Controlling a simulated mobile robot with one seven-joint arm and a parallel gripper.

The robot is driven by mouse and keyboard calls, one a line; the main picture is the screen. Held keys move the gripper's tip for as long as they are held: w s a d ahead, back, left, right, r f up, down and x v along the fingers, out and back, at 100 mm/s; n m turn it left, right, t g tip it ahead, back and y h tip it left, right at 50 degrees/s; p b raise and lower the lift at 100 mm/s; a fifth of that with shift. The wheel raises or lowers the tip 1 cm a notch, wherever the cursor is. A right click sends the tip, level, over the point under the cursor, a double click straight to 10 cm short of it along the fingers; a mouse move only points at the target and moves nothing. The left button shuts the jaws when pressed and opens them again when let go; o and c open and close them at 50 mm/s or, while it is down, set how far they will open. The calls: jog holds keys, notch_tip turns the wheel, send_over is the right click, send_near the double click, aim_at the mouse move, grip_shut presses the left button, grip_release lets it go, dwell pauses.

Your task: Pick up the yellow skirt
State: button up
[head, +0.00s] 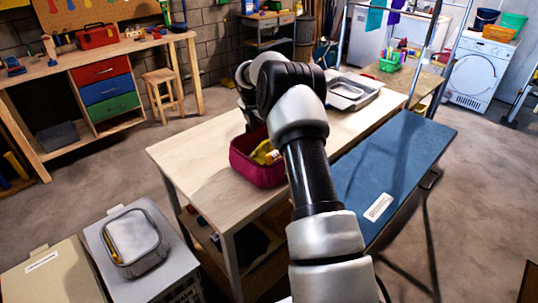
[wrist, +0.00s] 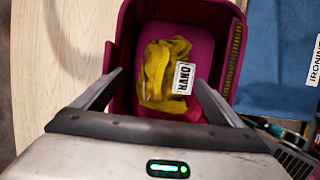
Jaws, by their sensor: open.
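The yellow skirt (wrist: 166,75) lies crumpled on the floor of a magenta bin (wrist: 127,42) in the wrist view, with a white printed label (wrist: 183,77) on it. In the head view the skirt (head: 264,155) shows partly inside the bin (head: 252,170), which stands on the wooden table (head: 185,152). My gripper (wrist: 155,82) is open, with its two fingers spread to either side of the skirt in the wrist view. Nothing is between the fingertips that I can see being gripped. In the head view my arm hides the gripper and part of the bin.
A blue ironing board (head: 400,160) stands right of the table. A grey tray (head: 352,92) sits at the table's far end. Grey boxes with a lidded container (head: 133,240) stand at front left. The table's left part is bare.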

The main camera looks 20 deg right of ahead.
jog(key=shift+g, duration=0.3)
jog(key=f, duration=0.2)
jog(key=s+d+f, duration=0.1)
jog(key=f, duration=0.1)
jog(key=s+d+f, duration=0.1)
jog(key=f, duration=0.1)
jog(key=shift+d+f, duration=0.2)
jog(key=shift+f, duration=0.15)
jog(key=shift+w+d+f, duration=0.2)
jog(key=shift+w+f, duration=0.2)
jog(key=shift+f, duration=0.15)
jog(key=shift+w+d+f, duration=0.2)
jog(key=shift+w+f, duration=0.2)
jog(key=shift+f, duration=0.1)
jog(key=shift+w+a+r, duration=0.15)
jog(key=shift+w, duration=0.05)
jog(key=c, duration=0.8)
jog(key=shift+a+r, duration=0.1)
